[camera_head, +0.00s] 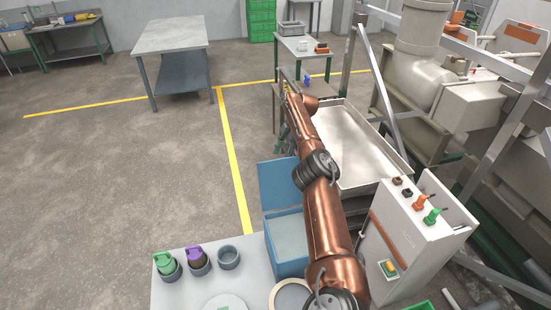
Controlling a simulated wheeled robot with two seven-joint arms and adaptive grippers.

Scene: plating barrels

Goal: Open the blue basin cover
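The blue basin (270,250) stands at the far edge of the light table, left of my copper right arm. Its blue cover (278,188) stands raised at the basin's back side, and the pale inside (290,236) shows. My arm hides the right part of the basin and cover. My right arm reaches up the picture past the basin, and its far end (291,100) is beyond the cover, near the metal tray. The fingers there are too small and overlapped to tell open from shut. My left gripper is not in view.
The light table (200,285) holds a green-topped cup (165,264), a purple-topped cup (197,259) and an empty grey cup (229,257). A white control box (415,240) and a large metal tray (355,145) stand close on the right. The floor at left is clear.

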